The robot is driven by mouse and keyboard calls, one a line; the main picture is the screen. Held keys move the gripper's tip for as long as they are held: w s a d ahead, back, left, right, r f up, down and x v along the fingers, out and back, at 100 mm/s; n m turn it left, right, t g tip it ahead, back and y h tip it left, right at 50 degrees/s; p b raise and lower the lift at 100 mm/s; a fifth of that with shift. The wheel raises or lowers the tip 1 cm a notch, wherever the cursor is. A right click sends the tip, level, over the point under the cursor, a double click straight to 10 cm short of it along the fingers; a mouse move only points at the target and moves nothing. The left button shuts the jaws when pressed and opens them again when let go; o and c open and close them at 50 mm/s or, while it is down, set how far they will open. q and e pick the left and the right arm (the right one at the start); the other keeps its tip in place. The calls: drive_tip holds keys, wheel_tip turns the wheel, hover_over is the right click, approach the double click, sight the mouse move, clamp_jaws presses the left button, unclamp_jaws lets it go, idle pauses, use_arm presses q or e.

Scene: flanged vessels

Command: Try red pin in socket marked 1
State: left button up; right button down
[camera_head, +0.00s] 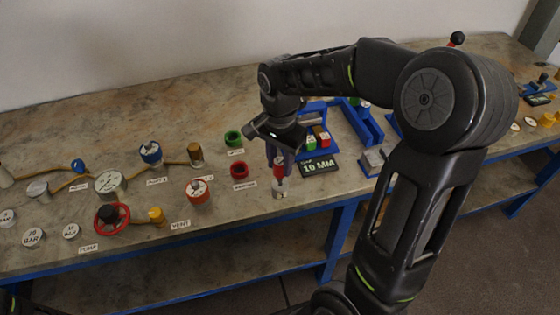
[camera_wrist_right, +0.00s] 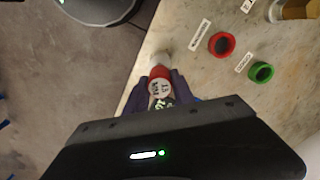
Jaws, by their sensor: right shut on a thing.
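My right gripper (camera_head: 279,158) points down near the front edge of the bench and is shut on the red pin (camera_head: 280,170). In the right wrist view the red pin (camera_wrist_right: 159,74) sits between the dark fingers (camera_wrist_right: 155,92), with a white label whose text I cannot read surely. A small pale block (camera_head: 279,190) is directly below the pin in the head view; a pale piece (camera_wrist_right: 159,59) shows at the pin's far end in the wrist view. I cannot tell whether pin and block touch, or read a mark 1. My left gripper is not seen.
A red ring (camera_head: 243,171) and a green ring (camera_head: 233,138) stand left of the gripper. A black "10 MM" sign (camera_head: 320,164) and a blue rack (camera_head: 361,122) are to the right. Valves and gauges (camera_head: 111,183) fill the bench's left part.

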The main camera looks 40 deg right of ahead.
drive_tip(key=shift+f+b, duration=0.55)
drive_tip(key=shift+f, duration=0.25)
idle(0.9)
drive_tip(key=shift+r, duration=0.15)
idle(0.8)
drive_tip(key=shift+r+p, duration=0.7)
drive_tip(key=shift+r, duration=0.05)
drive_tip(key=shift+f+b, duration=0.5)
drive_tip(key=shift+f, duration=0.2)
idle(2.4)
drive_tip(key=shift+r+p, duration=0.55)
drive_tip(key=shift+r, duration=0.15)
drive_tip(key=shift+r, duration=0.1)
drive_tip(key=shift+r+p, duration=2.3)
drive_tip(key=shift+r, duration=0.55)
